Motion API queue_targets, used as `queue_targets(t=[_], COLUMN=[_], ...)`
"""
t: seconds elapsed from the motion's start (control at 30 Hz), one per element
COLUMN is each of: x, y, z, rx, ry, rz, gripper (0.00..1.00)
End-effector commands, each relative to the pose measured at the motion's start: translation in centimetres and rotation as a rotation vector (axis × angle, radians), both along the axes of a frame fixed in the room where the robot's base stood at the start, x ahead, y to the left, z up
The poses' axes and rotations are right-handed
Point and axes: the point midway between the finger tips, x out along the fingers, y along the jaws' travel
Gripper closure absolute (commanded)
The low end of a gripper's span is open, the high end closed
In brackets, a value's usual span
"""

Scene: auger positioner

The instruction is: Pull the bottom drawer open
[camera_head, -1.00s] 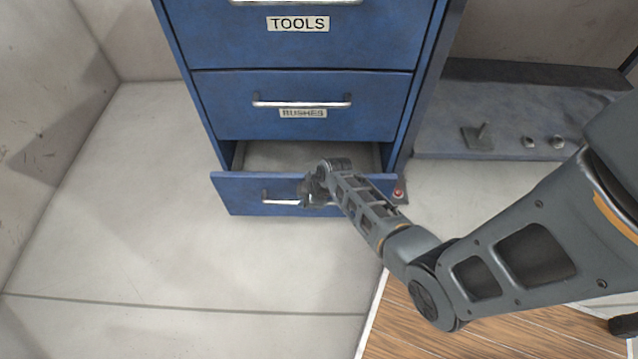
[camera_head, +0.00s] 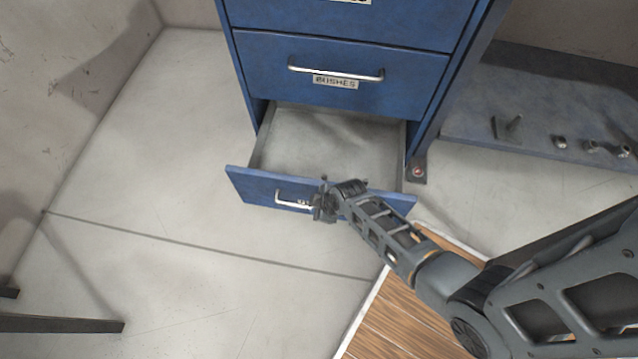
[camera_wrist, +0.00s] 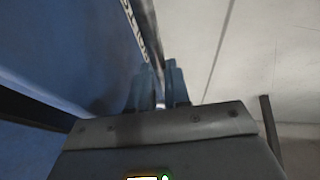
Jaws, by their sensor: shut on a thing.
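The bottom drawer (camera_head: 250,183) of the blue cabinet (camera_head: 345,45) is pulled well out, and its grey inside (camera_head: 325,140) shows empty where I can see it. My gripper (camera_head: 322,203) is at the drawer front, shut on the right part of its silver bar handle (camera_head: 288,203). The gripper hides that end of the handle and part of the label.
The drawer above, labelled BUSHES (camera_head: 335,82), is shut. A low grey ledge (camera_head: 540,110) with several small metal parts lies to the right. Pale floor (camera_head: 180,160) is clear to the left. Wooden flooring (camera_head: 385,320) lies in front, and dark legs (camera_head: 60,323) show at lower left.

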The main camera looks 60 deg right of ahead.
Motion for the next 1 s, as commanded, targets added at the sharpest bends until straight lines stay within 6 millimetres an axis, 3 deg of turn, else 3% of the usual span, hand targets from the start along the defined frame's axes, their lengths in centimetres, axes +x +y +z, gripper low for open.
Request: queue_targets(t=[0.43,0.47,0.7,1.0], x=[-0.08,-0.07,-0.07,-0.19], y=[0.31,0.31,0.28,0.27], z=[-0.02,-0.02,-0.02,0.29], rx=[0.0,0.0,0.0,0.0], ry=[-0.001,-0.001,-0.001,0.0], rz=[0.0,0.0,0.0,0.0], gripper=[1.0,0.82,0.59,0.58])
